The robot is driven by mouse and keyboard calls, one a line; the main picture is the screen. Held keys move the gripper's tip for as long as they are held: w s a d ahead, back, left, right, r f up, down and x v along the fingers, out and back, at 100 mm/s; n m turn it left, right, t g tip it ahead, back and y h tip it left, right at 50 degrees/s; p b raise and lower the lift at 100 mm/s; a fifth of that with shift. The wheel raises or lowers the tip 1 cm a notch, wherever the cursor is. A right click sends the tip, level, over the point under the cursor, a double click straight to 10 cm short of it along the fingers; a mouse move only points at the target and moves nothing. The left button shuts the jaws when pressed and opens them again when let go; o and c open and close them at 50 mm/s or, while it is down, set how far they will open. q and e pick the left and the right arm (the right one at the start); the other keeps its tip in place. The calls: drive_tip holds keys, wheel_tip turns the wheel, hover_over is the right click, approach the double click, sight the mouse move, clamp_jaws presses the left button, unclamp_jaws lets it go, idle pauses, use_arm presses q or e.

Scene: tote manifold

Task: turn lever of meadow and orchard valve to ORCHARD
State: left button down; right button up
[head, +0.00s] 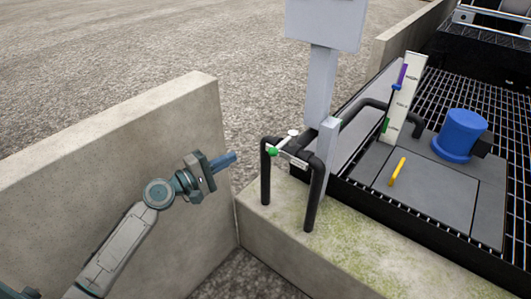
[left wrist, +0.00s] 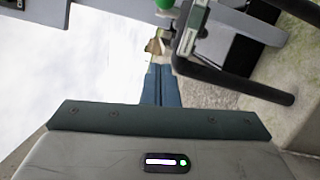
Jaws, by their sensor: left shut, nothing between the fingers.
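The valve (head: 291,153) sits on a black pipe (head: 315,190) that bends down to the concrete ledge at both ends. A green round part (head: 272,152) and a short pale part (head: 293,132) stick out of it; I cannot tell which is the lever's handle. In the left wrist view the green part (left wrist: 165,4) is at the top edge, beside a label plate (left wrist: 192,29) too small to read. My left gripper (head: 233,157) is shut and empty, left of the valve and apart from it. Its blue fingers (left wrist: 159,85) point toward the valve. My right gripper is not in view.
A concrete wall (head: 110,150) stands behind my left arm. A grey post (head: 321,85) rises behind the valve. Right are a gauge board (head: 398,115), a blue cap (head: 461,133), a yellow handle (head: 398,171) and black grating. Open air lies between gripper and valve.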

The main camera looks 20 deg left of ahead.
sight(283, 143)
use_arm(q)
drive_tip(key=w+d+r+p, duration=0.1)
drive_tip(key=w+d+p, duration=0.1)
drive_tip(key=w+d, duration=0.4)
drive_tip(key=d, duration=0.3)
drive_tip(key=shift+w, duration=0.3)
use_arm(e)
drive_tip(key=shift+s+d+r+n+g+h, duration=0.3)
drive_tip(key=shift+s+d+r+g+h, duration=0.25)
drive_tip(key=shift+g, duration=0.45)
use_arm(q)
drive_tip(key=shift+a, duration=0.1)
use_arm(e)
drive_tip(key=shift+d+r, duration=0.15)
